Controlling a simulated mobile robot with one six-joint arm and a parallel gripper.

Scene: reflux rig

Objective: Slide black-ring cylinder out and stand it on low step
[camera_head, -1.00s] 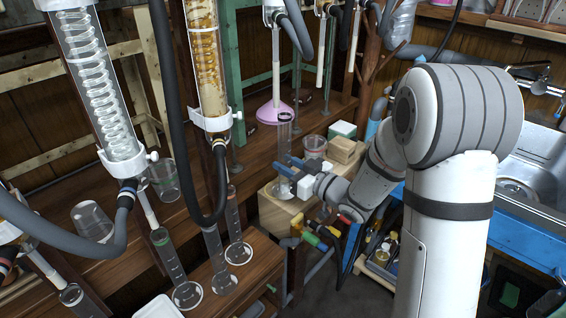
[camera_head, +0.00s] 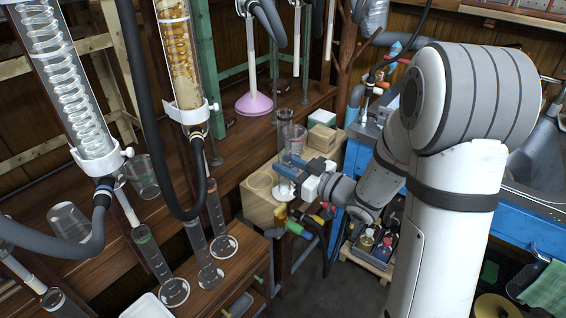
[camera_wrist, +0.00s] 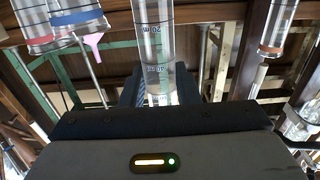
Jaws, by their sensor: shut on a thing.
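My gripper (camera_head: 286,171) is shut on a clear graduated cylinder (camera_head: 284,130), which stands roughly upright. In the wrist view the cylinder (camera_wrist: 153,35), with graduation marks, runs up between the dark fingers (camera_wrist: 158,92). I cannot make out its ring colour clearly. Its foot is partly hidden by the gripper, at or just over a pale wooden block (camera_head: 262,208) with a round recess (camera_head: 259,180). A low brown wooden step (camera_head: 232,262) at lower centre carries several cylinders, one with a green ring (camera_head: 152,255).
A clear beaker (camera_head: 294,137) and small boxes (camera_head: 322,138) stand just behind the held cylinder. Condenser columns (camera_head: 70,80) and dark hoses (camera_head: 150,120) hang at left. A blue sink unit (camera_head: 520,215) stands at right.

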